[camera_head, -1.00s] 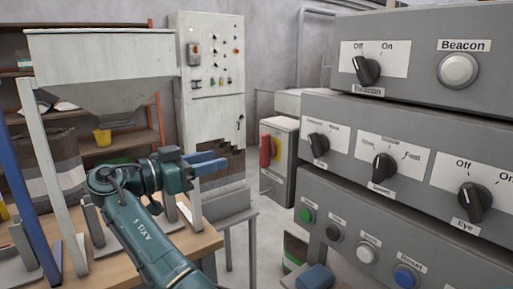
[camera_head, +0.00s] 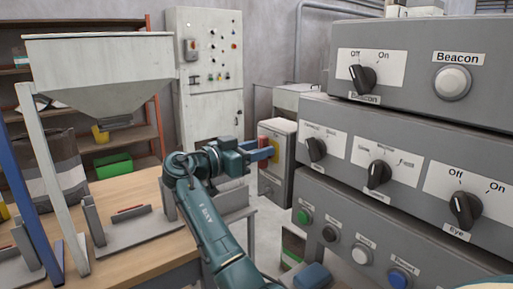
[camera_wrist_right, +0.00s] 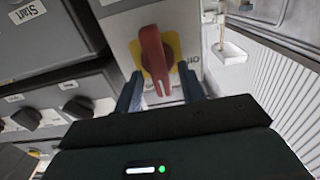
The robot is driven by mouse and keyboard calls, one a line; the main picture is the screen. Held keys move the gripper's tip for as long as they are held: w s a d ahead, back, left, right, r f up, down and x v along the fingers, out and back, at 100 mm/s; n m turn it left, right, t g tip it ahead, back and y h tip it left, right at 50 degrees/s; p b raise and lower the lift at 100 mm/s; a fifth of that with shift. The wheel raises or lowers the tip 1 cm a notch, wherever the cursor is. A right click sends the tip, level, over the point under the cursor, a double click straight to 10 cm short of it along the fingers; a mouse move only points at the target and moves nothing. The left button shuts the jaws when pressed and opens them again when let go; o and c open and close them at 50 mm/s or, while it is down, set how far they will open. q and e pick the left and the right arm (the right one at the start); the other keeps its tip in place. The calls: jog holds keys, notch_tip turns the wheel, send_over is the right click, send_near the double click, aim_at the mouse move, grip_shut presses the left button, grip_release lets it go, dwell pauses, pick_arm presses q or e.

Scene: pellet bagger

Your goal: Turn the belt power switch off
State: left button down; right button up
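The belt power switch is a red rotary handle (camera_wrist_right: 153,55) on a yellow plate (camera_wrist_right: 173,48), on the front of a grey box (camera_head: 274,172). In the right wrist view the handle runs nearly up and down, and part of an "ON" mark shows to its right. My right gripper (camera_wrist_right: 161,92) is open, with one blue fingertip on each side of the handle's lower end. Gaps show between handle and fingers. In the head view the right gripper (camera_head: 264,149) is in front of the switch and hides most of the handle. My left gripper is not in view.
A stacked control panel (camera_head: 415,115) with black knobs and push buttons stands close on the right. A hopper (camera_head: 100,75) stands over a wooden table (camera_head: 150,235) at left. A tall cabinet (camera_head: 212,110) is behind. A pale corrugated surface (camera_wrist_right: 290,95) is right in the wrist view.

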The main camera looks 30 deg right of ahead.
jog(key=shift+c, duration=0.2)
jog(key=c, duration=0.6)
